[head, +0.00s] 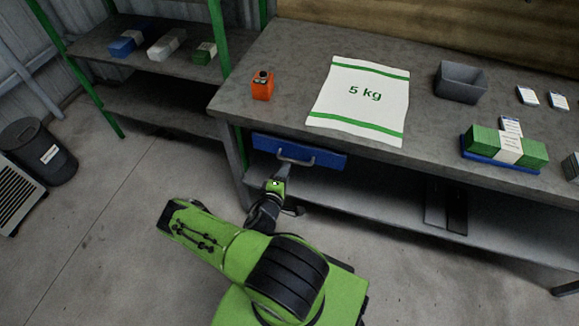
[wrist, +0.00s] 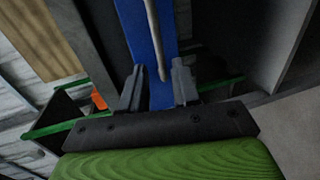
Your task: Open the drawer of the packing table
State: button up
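The packing table (head: 292,95) has a blue drawer (head: 325,160) under its top at the left end, with a grey bar handle (head: 296,160) on its front. The drawer looks closed. My gripper (head: 284,174) is just in front of and below the handle. In the wrist view my gripper (wrist: 158,80) is open, its two dark fingers apart against the blue drawer front (wrist: 135,30). The pale handle (wrist: 154,35) runs down the picture and its near end shows between the fingers. I cannot tell whether the fingers touch it.
On the tabletop are an orange device (head: 262,87), a white 5 kg sack (head: 362,98), a grey bin (head: 461,82) and green bundles on a blue tray (head: 486,158). A lower shelf (head: 385,190) runs under the table. A dark bin (head: 40,150) stands left; floor between is clear.

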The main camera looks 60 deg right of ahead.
aim_at(291, 160)
jog(key=b+x, duration=0.4)
jog(key=x, duration=0.2)
jog(key=shift+d+f, duration=0.2)
jog(key=shift+d, duration=0.05)
jog(key=shift+d+r, duration=0.1)
jog(key=shift+d, duration=0.2)
jog(key=shift+w, duration=0.1)
grip_shut()
